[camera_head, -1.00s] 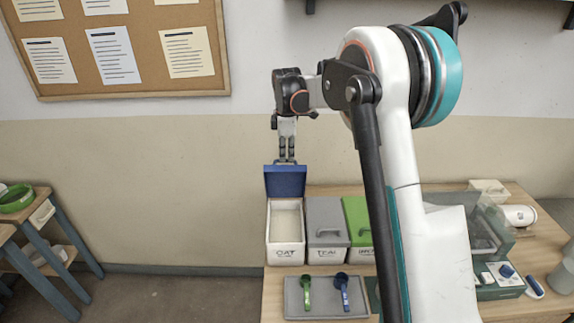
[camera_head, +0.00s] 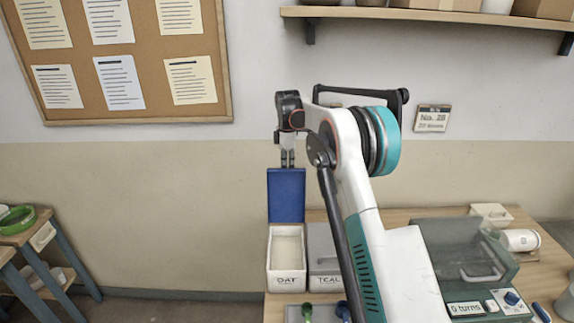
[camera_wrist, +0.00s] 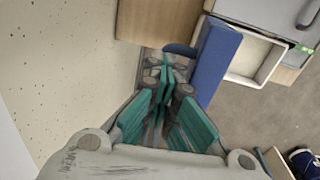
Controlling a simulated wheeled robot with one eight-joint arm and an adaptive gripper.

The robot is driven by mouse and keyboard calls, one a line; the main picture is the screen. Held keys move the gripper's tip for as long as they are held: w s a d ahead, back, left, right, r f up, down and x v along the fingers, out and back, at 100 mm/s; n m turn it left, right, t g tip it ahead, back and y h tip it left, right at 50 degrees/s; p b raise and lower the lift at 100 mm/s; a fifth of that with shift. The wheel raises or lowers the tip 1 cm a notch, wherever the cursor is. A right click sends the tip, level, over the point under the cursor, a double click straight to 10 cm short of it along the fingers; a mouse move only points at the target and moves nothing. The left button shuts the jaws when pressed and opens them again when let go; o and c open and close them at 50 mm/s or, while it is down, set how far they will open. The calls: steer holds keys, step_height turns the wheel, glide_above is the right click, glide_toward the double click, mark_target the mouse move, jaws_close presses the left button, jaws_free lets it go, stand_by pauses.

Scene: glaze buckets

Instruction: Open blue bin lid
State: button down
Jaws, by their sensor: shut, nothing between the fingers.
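The blue lid (camera_head: 286,195) stands raised, close to upright, at the back of a white bin (camera_head: 286,280) whose label looks like "OAT". The bin's inside shows pale contents (camera_head: 287,249). My gripper (camera_head: 287,163) is above and behind the lid's top edge, with its fingertips partly hidden by the lid. In the wrist view my gripper (camera_wrist: 165,75) is shut and empty beside the blue lid (camera_wrist: 215,60), and the open white bin (camera_wrist: 252,58) lies beyond it. I cannot tell whether the fingers touch the lid.
A grey-lidded bin (camera_head: 322,245) labelled like "TEAL" stands right of the white bin. A green scoop (camera_head: 306,312) and a blue scoop (camera_head: 343,311) lie in front. A clear-covered machine (camera_head: 465,255) and a small white box (camera_head: 491,215) stand at the right. The wall is close behind.

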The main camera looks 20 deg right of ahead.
steer(key=shift+w+f, duration=0.15)
steer(key=shift+f, duration=0.8)
steer(key=c, duration=1.7)
jaws_free()
steer(key=shift+w, duration=0.1)
steer(key=shift+w+d, duration=0.1)
steer(key=r, duration=0.9)
steer(key=s+r, duration=0.1)
steer(key=r, duration=0.3)
steer(key=shift+s+r, duration=0.1)
steer(key=shift+r, duration=0.3)
